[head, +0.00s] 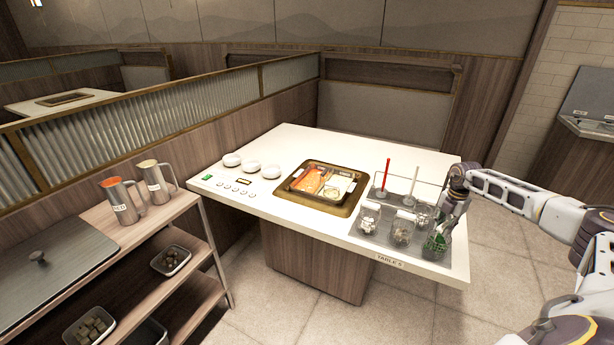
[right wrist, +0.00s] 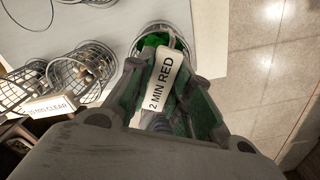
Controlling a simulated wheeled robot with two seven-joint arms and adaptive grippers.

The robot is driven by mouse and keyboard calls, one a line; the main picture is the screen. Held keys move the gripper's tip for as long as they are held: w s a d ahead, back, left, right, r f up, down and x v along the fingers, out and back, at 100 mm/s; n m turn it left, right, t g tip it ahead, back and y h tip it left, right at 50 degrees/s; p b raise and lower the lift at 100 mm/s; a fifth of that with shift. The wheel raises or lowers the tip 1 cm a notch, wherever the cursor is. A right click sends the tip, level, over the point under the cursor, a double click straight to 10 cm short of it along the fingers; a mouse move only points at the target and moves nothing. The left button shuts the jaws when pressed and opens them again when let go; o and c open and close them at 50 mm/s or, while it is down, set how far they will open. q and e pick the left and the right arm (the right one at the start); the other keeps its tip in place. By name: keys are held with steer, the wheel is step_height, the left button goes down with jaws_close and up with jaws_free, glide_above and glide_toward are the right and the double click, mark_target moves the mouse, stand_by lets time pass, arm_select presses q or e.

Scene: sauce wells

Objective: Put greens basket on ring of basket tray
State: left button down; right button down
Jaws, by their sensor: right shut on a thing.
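The greens basket (head: 436,246) is a small wire basket with green leaves, at the front right corner of the grey basket tray (head: 381,240). My right gripper (head: 453,208) is above it, shut on its handle, which carries a white tag reading "2 MIN RED" (right wrist: 166,82). In the right wrist view the greens basket (right wrist: 157,42) hangs or stands beyond the fingertips, partly hidden by them. I cannot tell whether its base touches the tray. The ring under it is hidden. My left gripper is not in view.
Other wire baskets (head: 403,231) with pale food stand on the tray, close left of the greens basket. A red upright handle (head: 386,174) rises behind them. A divided pot (head: 322,185) is set into the white table (head: 290,150). Floor lies beyond the table's right edge.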

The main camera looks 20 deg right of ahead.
steer(key=shift+f, duration=0.1)
steer(key=shift+c, duration=2.1)
jaws_free()
steer(key=shift+r, duration=0.2)
steer(key=shift+r+p, duration=1.15)
steer(key=shift+r, duration=0.1)
steer(key=shift+r, duration=0.1)
steer(key=shift+r+p, duration=0.65)
steer(key=shift+r, duration=0.05)
step_height(320, 180, up, 7)
steer(key=p, duration=0.4)
steer(key=shift+f, duration=0.2)
